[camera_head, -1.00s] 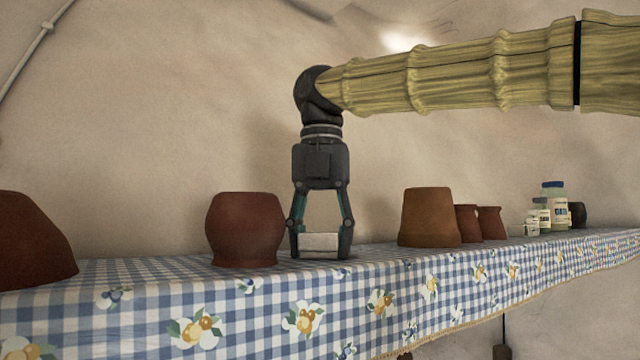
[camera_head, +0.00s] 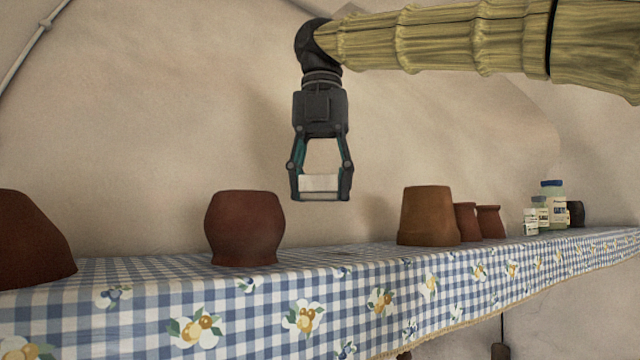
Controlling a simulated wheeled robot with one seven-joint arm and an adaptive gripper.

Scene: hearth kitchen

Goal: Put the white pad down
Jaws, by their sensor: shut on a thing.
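The white pad (camera_head: 320,183) is a small pale block held between the fingertips of my gripper (camera_head: 320,190). My gripper points straight down and is shut on the pad's two sides. The pad hangs level in the air, clear above the shelf with the blue checked cloth (camera_head: 330,268). It is above the gap between a round dark red pot and a brown pot. Nothing touches it from below.
The round red pot (camera_head: 244,228) stands left of my gripper, and another red pot (camera_head: 30,240) is at the far left. The upturned brown pot (camera_head: 427,216), two small red pots (camera_head: 478,222) and several jars (camera_head: 551,207) stand to the right. The cloth between the round pot and the brown pot is bare.

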